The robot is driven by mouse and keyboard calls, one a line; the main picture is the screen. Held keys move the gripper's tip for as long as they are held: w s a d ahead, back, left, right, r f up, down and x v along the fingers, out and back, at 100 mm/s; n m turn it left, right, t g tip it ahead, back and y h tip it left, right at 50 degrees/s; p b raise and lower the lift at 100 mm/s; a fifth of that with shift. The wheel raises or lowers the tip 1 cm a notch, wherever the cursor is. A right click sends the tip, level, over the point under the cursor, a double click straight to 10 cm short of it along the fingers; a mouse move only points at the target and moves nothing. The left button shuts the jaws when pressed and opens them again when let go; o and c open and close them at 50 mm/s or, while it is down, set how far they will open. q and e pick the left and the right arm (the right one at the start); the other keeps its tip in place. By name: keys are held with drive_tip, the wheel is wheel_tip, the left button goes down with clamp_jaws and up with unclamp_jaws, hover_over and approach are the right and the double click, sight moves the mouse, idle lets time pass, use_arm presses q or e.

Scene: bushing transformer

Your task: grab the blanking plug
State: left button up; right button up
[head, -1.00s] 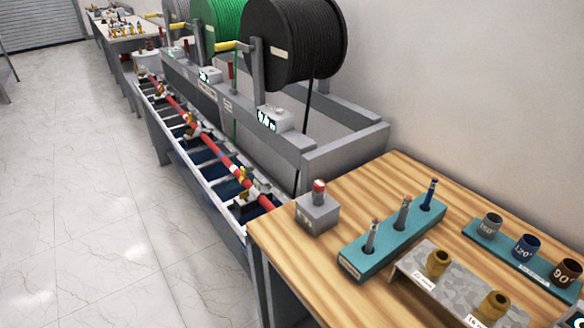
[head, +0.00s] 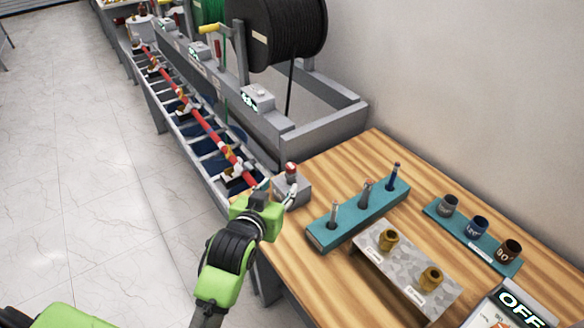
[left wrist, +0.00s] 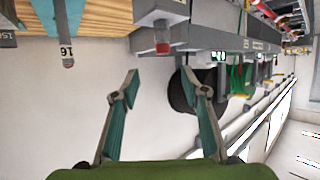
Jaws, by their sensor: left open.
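A small red-topped piece, which I take to be the blanking plug (head: 291,169), stands upright on a grey block (head: 294,188) at the table's near left corner. It also shows upside down in the left wrist view (left wrist: 162,40), above the gap between the fingers and apart from them. My left gripper (head: 278,190) comes in from the lower left beside the grey block; one finger hides part of the block. In the left wrist view my left gripper (left wrist: 160,76) is open with nothing between its fingers. My right gripper is not in view.
A teal rack (head: 327,234) with upright tools stands right of the block. A metal stand (head: 398,276) with brass pieces and a teal tray (head: 502,266) with cups lie farther right. A cable-reel frame (head: 325,125) adjoins the table behind.

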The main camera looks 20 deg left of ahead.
use_arm(q)
drive_tip(key=p, duration=0.2)
approach(290, 168)
drive_tip(key=x, duration=0.4)
drive_tip(key=shift+d+f, duration=0.15)
drive_tip(key=shift+f, duration=0.05)
drive_tip(key=shift+w, duration=0.4)
drive_tip(key=p+x, duration=0.2)
drive_tip(key=x, duration=0.1)
drive_tip(key=shift+w+r, duration=0.1)
drive_tip(key=shift+r, duration=0.05)
drive_tip(key=shift+w+f, duration=0.4)
drive_tip(key=shift+w, duration=0.25)
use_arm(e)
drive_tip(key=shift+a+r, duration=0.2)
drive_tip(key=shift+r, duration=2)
use_arm(q)
drive_tip(key=shift+c, duration=0.3)
drive_tip(key=c, duration=0.9)
